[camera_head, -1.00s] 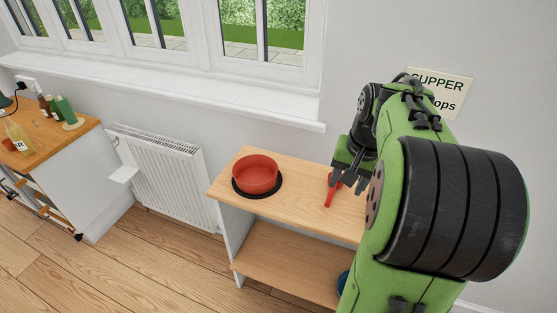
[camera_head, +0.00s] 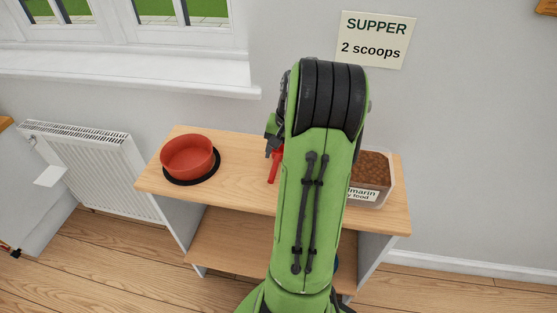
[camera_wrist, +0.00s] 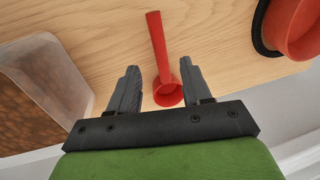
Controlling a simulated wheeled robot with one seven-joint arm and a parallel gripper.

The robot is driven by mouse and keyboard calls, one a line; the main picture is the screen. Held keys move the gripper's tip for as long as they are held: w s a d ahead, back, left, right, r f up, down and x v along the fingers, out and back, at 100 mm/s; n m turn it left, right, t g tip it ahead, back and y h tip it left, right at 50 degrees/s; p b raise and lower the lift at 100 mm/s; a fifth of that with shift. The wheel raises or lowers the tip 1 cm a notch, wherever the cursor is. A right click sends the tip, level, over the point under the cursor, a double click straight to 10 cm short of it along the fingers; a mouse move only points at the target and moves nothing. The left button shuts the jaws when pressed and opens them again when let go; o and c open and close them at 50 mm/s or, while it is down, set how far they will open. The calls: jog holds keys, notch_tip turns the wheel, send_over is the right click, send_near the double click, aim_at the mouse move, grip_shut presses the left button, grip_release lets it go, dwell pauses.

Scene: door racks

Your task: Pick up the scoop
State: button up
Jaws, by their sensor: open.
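The red scoop (camera_wrist: 160,50) lies on the wooden shelf top in the wrist view, its handle pointing up the picture and its round cup (camera_wrist: 167,93) near my gripper. My gripper (camera_wrist: 162,78) is open, with one dark finger on each side of the scoop. The right finger is very close to the cup; I cannot tell whether they touch. In the head view only part of the scoop (camera_head: 274,168) shows beside my arm, and my gripper is mostly hidden behind the arm.
A red bowl (camera_head: 187,156) stands on a black mat (camera_head: 210,176) to the left on the shelf unit (camera_head: 235,185). A clear tub of brown dry food (camera_head: 370,190) stands to the right, also close by in the wrist view (camera_wrist: 45,85). A sign on the wall reads "SUPPER 2 scoops" (camera_head: 375,40).

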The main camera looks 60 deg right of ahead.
aim_at(276, 165)
jog(key=f+b, duration=0.1)
jog(key=f, duration=0.1)
jog(key=w+f+b, duration=0.1)
jog(key=f, duration=0.2)
jog(key=shift+w+f, duration=0.15)
jog(key=shift+c, duration=0.7)
grip_shut()
